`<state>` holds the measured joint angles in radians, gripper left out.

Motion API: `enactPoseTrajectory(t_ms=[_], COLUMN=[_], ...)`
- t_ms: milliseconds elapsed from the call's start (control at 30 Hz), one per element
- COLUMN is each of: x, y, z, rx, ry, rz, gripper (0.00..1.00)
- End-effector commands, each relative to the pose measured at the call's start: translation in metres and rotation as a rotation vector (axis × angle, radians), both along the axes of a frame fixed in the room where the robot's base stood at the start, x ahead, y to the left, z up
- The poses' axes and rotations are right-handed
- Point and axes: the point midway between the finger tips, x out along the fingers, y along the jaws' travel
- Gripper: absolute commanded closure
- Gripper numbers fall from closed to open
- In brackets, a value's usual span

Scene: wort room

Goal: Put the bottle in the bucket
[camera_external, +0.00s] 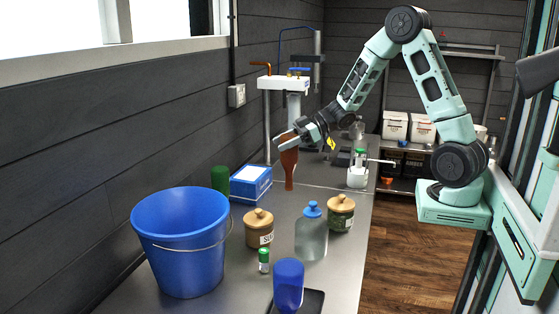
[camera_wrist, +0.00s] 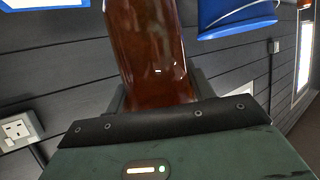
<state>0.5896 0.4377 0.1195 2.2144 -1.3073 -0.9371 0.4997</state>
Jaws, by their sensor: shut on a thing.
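A brown bottle (camera_external: 289,166) stands about upright at the far part of the counter, its lower end at or just above the surface; I cannot tell which. My gripper (camera_external: 287,143) is shut on the bottle near its upper end. In the wrist view the brown bottle (camera_wrist: 147,50) fills the space between the fingers, and most of the fingers are hidden. The blue bucket (camera_external: 181,245) with a wire handle stands at the near left of the counter. Its blue edge also shows at the top right of the wrist view (camera_wrist: 235,14).
A blue and white box (camera_external: 250,183), a green cylinder (camera_external: 220,179), two wooden-lidded jars (camera_external: 259,228) (camera_external: 341,213), a clear blue-capped bottle (camera_external: 311,235), a small green-capped vial (camera_external: 263,260) and a blue bottle (camera_external: 288,285) stand between the brown bottle and the bucket or beside it.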

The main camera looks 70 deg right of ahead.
Motion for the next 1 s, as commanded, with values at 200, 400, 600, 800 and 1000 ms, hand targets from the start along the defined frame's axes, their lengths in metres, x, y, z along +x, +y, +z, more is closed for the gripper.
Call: enactPoseTrajectory(t_ms=[200, 400, 600, 800, 1000], x=[0.001, 0.001, 0.000, 0.003, 0.036], y=[0.000, 0.000, 0.000, 0.002, 0.019], z=[0.021, 0.073, 0.122, 0.161, 0.170], rx=[-0.004, -0.006, -0.004, -0.003, 0.000], ry=[-0.007, -0.010, -0.008, -0.004, -0.001], rz=[0.001, 0.001, 0.002, 0.007, 0.091], gripper=[0.91, 0.91, 0.91, 0.91, 0.91])
